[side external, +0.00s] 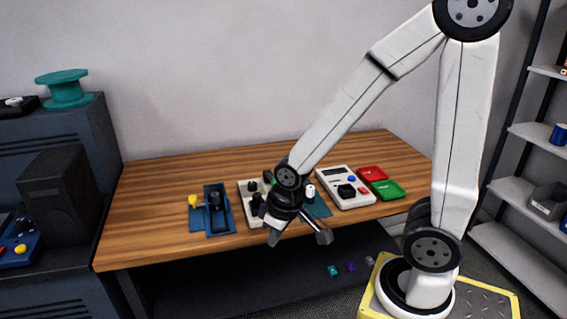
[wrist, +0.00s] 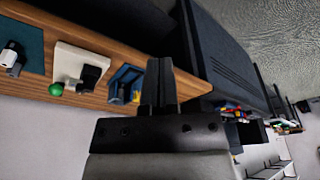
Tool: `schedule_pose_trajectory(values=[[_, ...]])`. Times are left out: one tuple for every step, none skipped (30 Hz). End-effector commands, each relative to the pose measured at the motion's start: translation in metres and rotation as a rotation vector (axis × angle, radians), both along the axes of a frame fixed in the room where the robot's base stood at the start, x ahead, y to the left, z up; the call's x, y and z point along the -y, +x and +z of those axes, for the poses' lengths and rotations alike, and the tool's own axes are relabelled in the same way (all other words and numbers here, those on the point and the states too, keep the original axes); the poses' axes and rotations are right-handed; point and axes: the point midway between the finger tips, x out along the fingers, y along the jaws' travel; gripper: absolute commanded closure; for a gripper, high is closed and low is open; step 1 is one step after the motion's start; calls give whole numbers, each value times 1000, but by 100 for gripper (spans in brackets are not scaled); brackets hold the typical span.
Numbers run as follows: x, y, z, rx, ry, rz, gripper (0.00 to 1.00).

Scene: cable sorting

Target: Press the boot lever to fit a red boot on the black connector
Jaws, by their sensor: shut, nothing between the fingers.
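My gripper (side external: 273,238) hangs in front of the table's front edge; its fingers look closed together and empty in the wrist view (wrist: 159,85). A blue fixture (side external: 219,209) with a black upright part and a yellow-knobbed piece (side external: 194,201) stands on the table left of my gripper. A beige station (side external: 249,210) with black parts is just behind my gripper and partly hidden by it. The wrist view shows this beige station (wrist: 72,62) with a black block and a green knob (wrist: 56,89). I cannot tell which part is the boot lever. No red boot is discernible.
A teal mat (side external: 320,208) with a white-topped part lies right of the beige station. Further right are a white tester (side external: 338,176), a red tray (side external: 371,173) and a green tray (side external: 389,189). The table's (side external: 150,225) left end is clear.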

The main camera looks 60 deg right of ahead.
Motion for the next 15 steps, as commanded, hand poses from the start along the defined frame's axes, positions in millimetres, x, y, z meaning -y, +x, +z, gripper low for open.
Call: schedule_pose_trajectory(values=[[0,0,0,0,0,0,100],[0,0,0,0,0,-1,100],[0,1,0,0,0,-2,100],[1,1,0,1,1,-5,100],[1,2,1,1,2,-8,100],[2,4,1,1,4,-13,100],[3,6,1,2,6,-20,100],[4,7,2,2,8,-27,100],[6,11,2,3,12,-38,100],[8,14,3,4,15,-49,100],[10,17,3,5,19,-62,100],[13,22,4,6,25,-81,100],[16,27,5,8,30,-98,100],[20,31,6,8,37,-116,100],[24,38,7,10,46,-141,100]])
